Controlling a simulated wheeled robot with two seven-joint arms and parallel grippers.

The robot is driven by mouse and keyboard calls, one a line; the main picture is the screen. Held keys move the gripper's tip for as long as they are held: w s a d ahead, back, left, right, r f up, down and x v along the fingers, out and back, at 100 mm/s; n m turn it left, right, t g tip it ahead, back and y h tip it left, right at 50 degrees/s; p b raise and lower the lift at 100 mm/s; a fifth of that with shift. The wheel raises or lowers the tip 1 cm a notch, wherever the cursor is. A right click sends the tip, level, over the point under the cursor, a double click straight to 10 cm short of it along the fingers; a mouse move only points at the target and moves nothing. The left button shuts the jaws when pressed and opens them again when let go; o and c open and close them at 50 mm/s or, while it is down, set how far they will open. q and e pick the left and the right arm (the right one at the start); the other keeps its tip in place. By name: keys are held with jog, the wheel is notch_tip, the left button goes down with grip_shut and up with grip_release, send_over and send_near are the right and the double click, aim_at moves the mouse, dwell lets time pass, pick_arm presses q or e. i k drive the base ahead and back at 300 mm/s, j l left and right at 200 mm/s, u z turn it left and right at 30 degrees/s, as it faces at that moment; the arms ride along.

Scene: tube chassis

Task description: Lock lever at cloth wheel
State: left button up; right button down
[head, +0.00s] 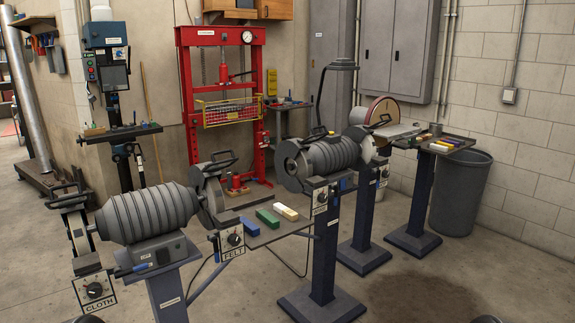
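The cloth wheel station (78,230) is at the left end of the nearest grey ribbed motor (148,213); its wheel shows only as a narrow edge under a dark guard with a handle (65,197). A control box with a black knob (95,290) and a CLOTH label (96,306) is below it. Neither gripper can be made out; only dark rounded bits show at the bottom edge.
The FELT control box (233,238) and a shelf (262,232) with blue, green and pale bars stand right of the motor. A second grinder (335,155) on a pedestal is farther right. A red press (222,100) stands behind. Floor at the lower right is clear.

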aim_at(137, 268)
jog(key=i+j+u, duration=0.6)
jog(key=j+u, duration=0.15)
